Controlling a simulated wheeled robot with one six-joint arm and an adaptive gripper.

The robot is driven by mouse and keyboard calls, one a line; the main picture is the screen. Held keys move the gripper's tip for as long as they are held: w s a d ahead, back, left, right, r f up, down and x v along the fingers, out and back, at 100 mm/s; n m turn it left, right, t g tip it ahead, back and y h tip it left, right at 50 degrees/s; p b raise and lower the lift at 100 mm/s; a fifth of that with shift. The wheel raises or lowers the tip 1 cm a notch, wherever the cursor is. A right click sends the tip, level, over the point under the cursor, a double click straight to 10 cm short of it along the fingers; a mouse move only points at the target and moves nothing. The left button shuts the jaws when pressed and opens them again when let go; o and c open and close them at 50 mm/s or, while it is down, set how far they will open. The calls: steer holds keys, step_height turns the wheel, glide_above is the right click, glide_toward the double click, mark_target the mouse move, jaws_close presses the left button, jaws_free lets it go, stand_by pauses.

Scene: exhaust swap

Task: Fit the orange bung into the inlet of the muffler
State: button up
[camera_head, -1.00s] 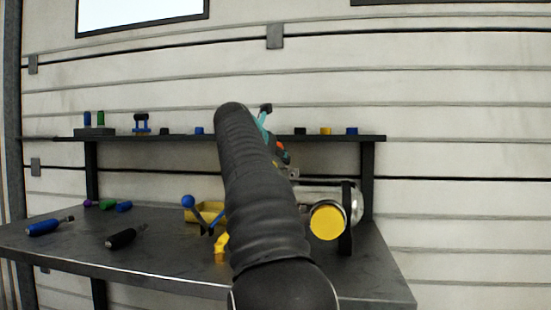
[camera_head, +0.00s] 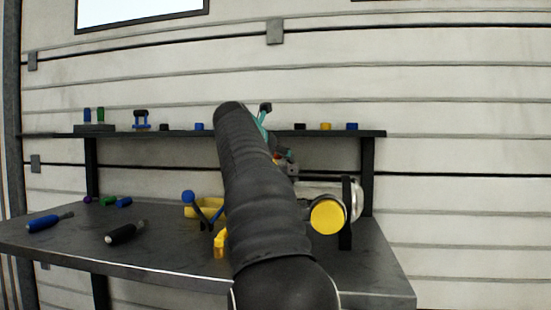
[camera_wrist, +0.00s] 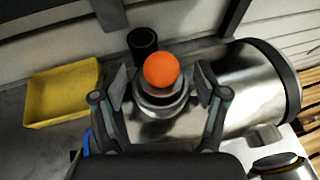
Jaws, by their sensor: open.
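The orange bung (camera_wrist: 162,70) shows as a round orange top in the wrist view. It sits at the mouth of a stepped metal ring, the inlet (camera_wrist: 160,100) of the muffler; how deep it sits cannot be told. The silver muffler (camera_wrist: 245,90) lies to the right, and in the head view its body (camera_head: 318,186) is partly behind my arm. My gripper (camera_wrist: 164,82) is open, with one finger on each side of the bung and visible gaps between. In the head view my arm hides most of the bung and gripper.
A yellow tray (camera_wrist: 62,97) lies left of the inlet, and a black tube (camera_wrist: 142,40) stands just behind the bung. A yellow round end piece (camera_head: 327,217) and dark upright stand at the bench's right. A shelf (camera_head: 230,136) with small parts runs behind. Screwdrivers (camera_head: 122,233) lie left.

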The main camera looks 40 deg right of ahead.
steer(key=v, duration=1.1)
steer(key=shift+s+a+r, duration=0.15)
steer(key=shift+a, duration=0.2)
